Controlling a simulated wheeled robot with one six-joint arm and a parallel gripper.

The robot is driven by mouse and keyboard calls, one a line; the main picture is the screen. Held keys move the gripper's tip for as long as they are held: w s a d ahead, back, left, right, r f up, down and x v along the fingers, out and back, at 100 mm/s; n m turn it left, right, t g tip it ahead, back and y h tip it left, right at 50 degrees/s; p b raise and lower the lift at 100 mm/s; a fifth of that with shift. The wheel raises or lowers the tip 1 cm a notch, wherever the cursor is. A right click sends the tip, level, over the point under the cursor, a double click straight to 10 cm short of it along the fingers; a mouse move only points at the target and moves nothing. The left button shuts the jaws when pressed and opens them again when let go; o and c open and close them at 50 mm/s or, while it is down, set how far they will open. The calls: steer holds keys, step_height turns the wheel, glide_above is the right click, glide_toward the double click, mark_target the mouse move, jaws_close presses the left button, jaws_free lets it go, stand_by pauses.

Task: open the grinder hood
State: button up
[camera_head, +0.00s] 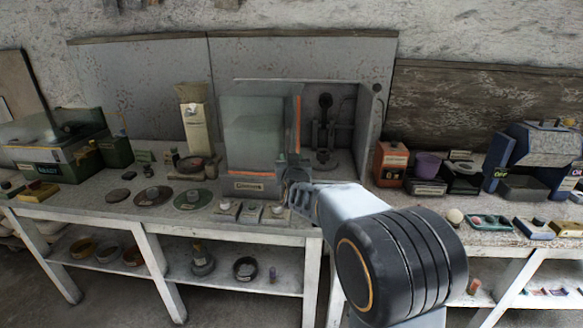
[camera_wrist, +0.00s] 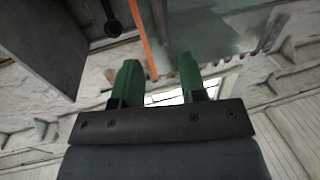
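The grinder hood (camera_head: 253,131) is a grey box in the middle of the bench with a clear panel door and an orange strip (camera_head: 297,125) along the door's right edge. The door stands partly open, and a dark spindle (camera_head: 325,120) shows inside on the right. My gripper (camera_head: 292,178) is at the lower right of the door, close to the orange strip. In the wrist view my gripper (camera_wrist: 159,65) has two green fingers apart, with a gap between them. The orange strip (camera_wrist: 146,40) runs down beside the left finger; contact cannot be told.
Round discs (camera_head: 153,196) and small blocks lie on the bench in front of and left of the hood. An orange box (camera_head: 389,162) and a blue machine (camera_head: 535,150) stand to the right. A glass-topped case (camera_head: 55,150) stands at far left. The bench front has legs and a lower shelf.

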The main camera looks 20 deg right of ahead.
steer(key=shift+v, duration=1)
step_height(320, 180, down, 8)
steer(key=s+a+g+y, duration=0.2)
steer(key=a+g+y, duration=0.1)
steer(key=g, duration=0.1)
steer(key=s+a+f+n+g+y+p, duration=0.15)
steer(key=s+f+g, duration=0.3)
steer(key=s, duration=0.45)
steer(key=s+r+g+p, duration=0.2)
steer(key=s, duration=0.8)
steer(key=s+r+n+g+p, duration=0.1)
steer(key=s+r+g+p, duration=0.1)
steer(key=s, duration=0.8)
steer(key=shift+r+g+h+p, duration=0.25)
steer(key=shift+g+h+p, duration=0.1)
steer(key=shift+g, duration=0.4)
steer(key=shift+d, duration=0.2)
